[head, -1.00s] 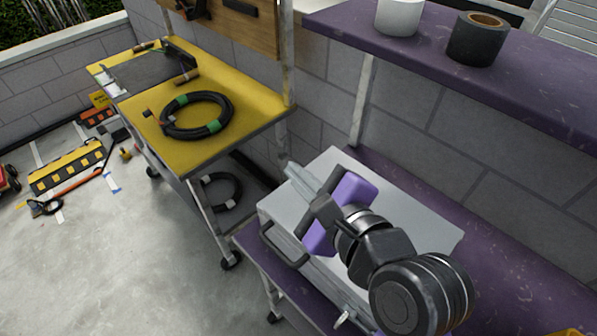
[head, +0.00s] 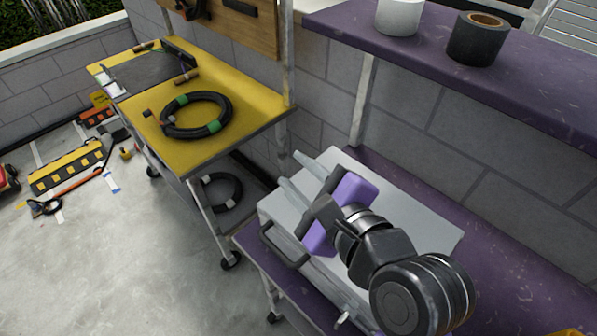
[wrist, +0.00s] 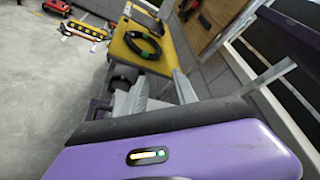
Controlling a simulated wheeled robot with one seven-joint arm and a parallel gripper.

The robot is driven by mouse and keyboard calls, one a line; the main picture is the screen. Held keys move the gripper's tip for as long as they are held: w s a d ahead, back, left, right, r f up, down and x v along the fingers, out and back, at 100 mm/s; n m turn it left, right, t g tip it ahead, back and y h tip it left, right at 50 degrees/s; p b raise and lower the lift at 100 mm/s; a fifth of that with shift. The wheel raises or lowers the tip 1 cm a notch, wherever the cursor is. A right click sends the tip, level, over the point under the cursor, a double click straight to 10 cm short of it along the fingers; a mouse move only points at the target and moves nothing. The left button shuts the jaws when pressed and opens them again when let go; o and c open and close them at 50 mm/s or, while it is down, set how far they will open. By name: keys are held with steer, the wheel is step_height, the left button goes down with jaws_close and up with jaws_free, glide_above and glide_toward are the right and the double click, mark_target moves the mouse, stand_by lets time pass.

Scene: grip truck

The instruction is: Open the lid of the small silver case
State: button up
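The small silver case (head: 413,217) lies on the purple shelf of a cart in the head view. Its flat lid looks shut. A dark handle (head: 286,247) sticks out from its front left side, and a small latch (head: 344,317) shows low on the front. My gripper (head: 289,168) is above the lid, its two pale fingers spread apart and pointing to the upper left, with nothing between them. My arm and the purple gripper body hide the middle and near part of the case. In the wrist view my purple gripper body fills the bottom.
The purple shelf (head: 535,285) has bare room right of the case. An upper purple shelf (head: 440,50) holds a white roll (head: 399,17) and a black roll (head: 478,40). A yellow cart (head: 245,110) with a coiled cable (head: 164,120) stands at left. A block wall is behind.

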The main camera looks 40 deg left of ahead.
steer(key=v, duration=0.7)
steer(key=shift+s+d+b, duration=0.15)
steer(key=shift+d+b, duration=0.15)
steer(key=shift+d, duration=0.05)
steer(key=shift+r, duration=0.1)
steer(key=shift+c, duration=0.2)
